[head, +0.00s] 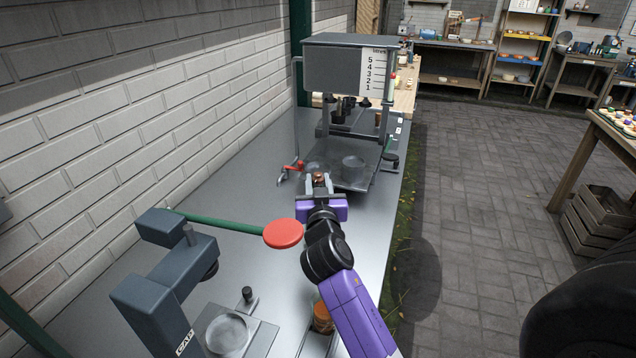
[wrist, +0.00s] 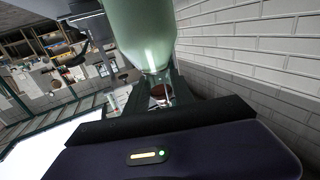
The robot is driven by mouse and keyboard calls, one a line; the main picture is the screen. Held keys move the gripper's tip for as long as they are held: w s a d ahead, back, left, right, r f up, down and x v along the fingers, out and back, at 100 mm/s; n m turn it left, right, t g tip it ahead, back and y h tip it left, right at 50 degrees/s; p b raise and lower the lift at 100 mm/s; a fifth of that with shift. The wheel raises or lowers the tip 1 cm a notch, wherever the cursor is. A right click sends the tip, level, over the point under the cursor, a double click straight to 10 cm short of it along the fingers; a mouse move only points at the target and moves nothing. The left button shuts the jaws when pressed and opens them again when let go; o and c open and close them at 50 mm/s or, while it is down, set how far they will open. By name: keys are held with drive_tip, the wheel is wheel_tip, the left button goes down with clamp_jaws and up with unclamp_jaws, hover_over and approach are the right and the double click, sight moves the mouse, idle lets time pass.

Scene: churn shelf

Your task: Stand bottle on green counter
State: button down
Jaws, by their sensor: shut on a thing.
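My gripper (head: 318,182) is out over the grey metal counter, in front of the filling machine, with its fingers closed around a small brown-topped part. In the wrist view a pale green glass bottle (wrist: 140,32) fills the top, and its narrow end lies between the fingers of my gripper (wrist: 160,92). In the head view the bottle's body is hard to make out against the machine. I cannot tell whether the bottle touches anything. The counter (head: 240,185) looks grey; I see no surface that is clearly a green counter.
The filling machine (head: 345,72) has a numbered scale and a red lever (head: 290,167). A capping machine (head: 165,285) with a red-knobbed green lever (head: 283,233) stands near left. An orange-brown jar (head: 322,316) is beside my arm. A brick wall borders the left.

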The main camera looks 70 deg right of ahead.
drive_tip(key=c, duration=1.1)
unclamp_jaws()
drive_tip(key=shift+f, duration=0.1)
drive_tip(key=shift+r, duration=0.2)
drive_tip(key=b+v, duration=0.2)
drive_tip(key=v, duration=0.5)
drive_tip(key=shift+s+a, duration=0.1)
drive_tip(key=shift+a, duration=0.15)
